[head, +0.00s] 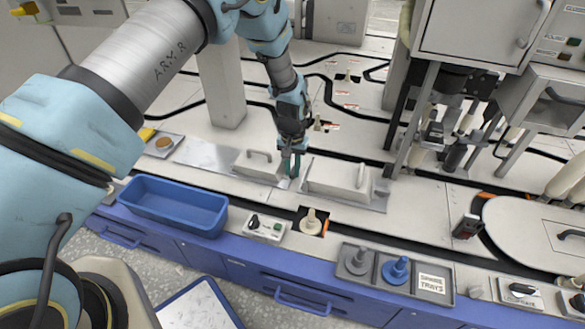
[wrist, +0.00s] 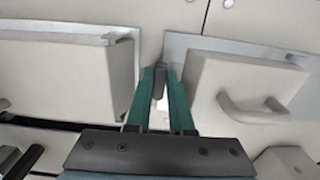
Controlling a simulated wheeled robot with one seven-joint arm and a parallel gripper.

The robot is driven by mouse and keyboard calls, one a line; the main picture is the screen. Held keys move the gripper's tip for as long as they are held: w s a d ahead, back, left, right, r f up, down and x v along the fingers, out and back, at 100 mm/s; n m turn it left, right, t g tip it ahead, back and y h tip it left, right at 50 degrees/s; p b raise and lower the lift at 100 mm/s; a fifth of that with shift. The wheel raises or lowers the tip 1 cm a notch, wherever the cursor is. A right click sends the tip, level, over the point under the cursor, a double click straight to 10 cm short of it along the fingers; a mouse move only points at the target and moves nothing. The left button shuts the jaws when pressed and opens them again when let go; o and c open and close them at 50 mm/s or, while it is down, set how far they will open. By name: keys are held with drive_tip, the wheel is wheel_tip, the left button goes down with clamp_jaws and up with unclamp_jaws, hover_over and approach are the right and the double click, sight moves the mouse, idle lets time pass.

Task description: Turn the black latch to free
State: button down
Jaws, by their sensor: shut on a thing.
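The black latch (wrist: 159,84) shows in the wrist view as a small dark upright piece between my two green fingers. My gripper (wrist: 162,76) is shut on it, with one finger on each side. In the head view my gripper (head: 291,174) points down into the gap between two beige covers with handles, and the latch is hidden behind the fingers. The left cover (head: 252,171) and the right cover (head: 332,176) rest on metal plates. A small pale patch shows between my fingers in the wrist view; no marking can be read on it.
A blue bin (head: 175,205) stands at the front left. A switch box (head: 265,228) and a cream bobbin (head: 311,222) are in front of the covers. A grey tray (head: 375,284) holds a grey and a blue bobbin. Cabinet machinery (head: 475,40) stands at the right.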

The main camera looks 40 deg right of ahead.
sight(293, 172)
drive_tip(key=c, duration=0.8)
unclamp_jaws()
wheel_tip(293, 172, up, 11)
drive_tip(key=p, duration=0.2)
drive_tip(key=shift+f, duration=0.15)
